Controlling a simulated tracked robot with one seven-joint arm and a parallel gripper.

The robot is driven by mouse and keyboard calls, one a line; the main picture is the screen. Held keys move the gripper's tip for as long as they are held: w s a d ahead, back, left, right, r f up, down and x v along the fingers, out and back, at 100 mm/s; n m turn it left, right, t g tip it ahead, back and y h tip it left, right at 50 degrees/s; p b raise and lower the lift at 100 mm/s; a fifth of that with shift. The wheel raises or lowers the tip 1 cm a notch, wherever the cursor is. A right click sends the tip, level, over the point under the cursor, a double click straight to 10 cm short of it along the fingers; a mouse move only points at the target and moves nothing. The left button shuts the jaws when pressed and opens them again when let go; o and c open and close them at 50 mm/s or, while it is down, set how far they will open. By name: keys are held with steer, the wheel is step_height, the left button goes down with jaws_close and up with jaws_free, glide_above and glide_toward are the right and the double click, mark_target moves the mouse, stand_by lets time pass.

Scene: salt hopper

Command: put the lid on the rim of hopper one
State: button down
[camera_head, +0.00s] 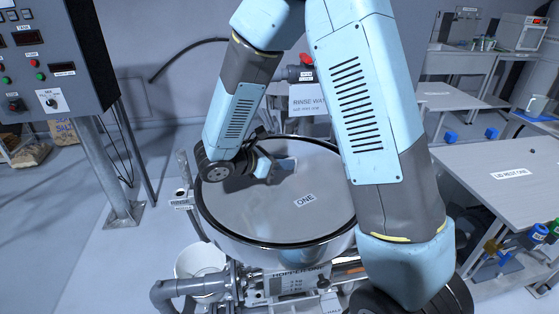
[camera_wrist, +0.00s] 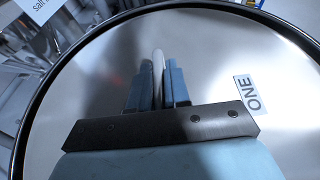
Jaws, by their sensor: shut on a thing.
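The lid (camera_head: 250,215) is a wide, round grey metal disc with a dark edge and a label reading ONE. It lies over the mouth of hopper one (camera_head: 275,255), a shiny metal bowl. The lid looks level and close to the rim, but I cannot tell if it touches all round. My gripper (camera_head: 275,170) is shut on the lid's upright handle near its middle. In the wrist view the pale handle (camera_wrist: 158,75) stands between the two blue fingers, and the lid (camera_wrist: 90,85) fills most of the picture. My forearm hides the lid's right edge in the head view.
A control panel (camera_head: 50,60) on a post stands at the left. A white bucket (camera_head: 200,262) and pipes (camera_head: 195,290) sit below the hopper. A rinse-water sign (camera_head: 310,100) is behind.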

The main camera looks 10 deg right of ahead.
steer(key=shift+f, duration=0.25)
stand_by(0.6)
steer(key=c, duration=1)
jaws_free()
steer(key=shift+a, duration=0.1)
